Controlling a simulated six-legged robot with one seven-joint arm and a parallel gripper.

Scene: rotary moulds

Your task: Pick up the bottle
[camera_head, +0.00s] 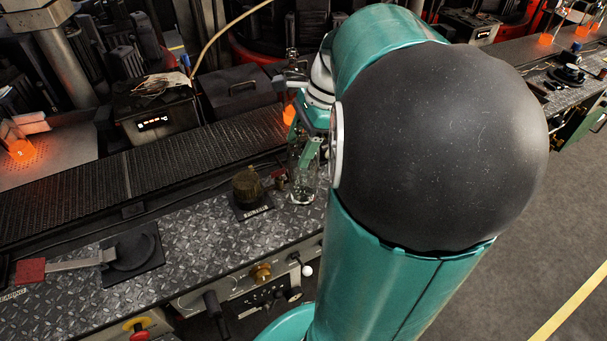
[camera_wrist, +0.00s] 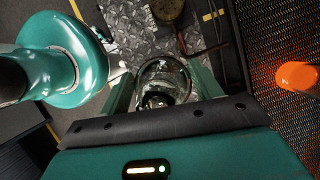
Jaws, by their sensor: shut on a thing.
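A clear glass bottle (camera_head: 303,187) shows in the head view at the edge of the diamond-plate bench, just left of my arm. In the wrist view the bottle (camera_wrist: 163,84) is seen from above, between the fingers of my gripper (camera_wrist: 161,92). My gripper (camera_head: 308,152) is shut on the bottle near its upper part. My arm hides part of the gripper in the head view. I cannot tell whether the bottle's base touches the bench.
A brownish round pot (camera_head: 248,186) stands on a dark labelled plate left of the bottle. A dark disc with a handle (camera_head: 130,252) lies further left. A perforated conveyor (camera_head: 150,168) runs behind the bench. A glowing orange piece (camera_wrist: 298,77) is at right in the wrist view.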

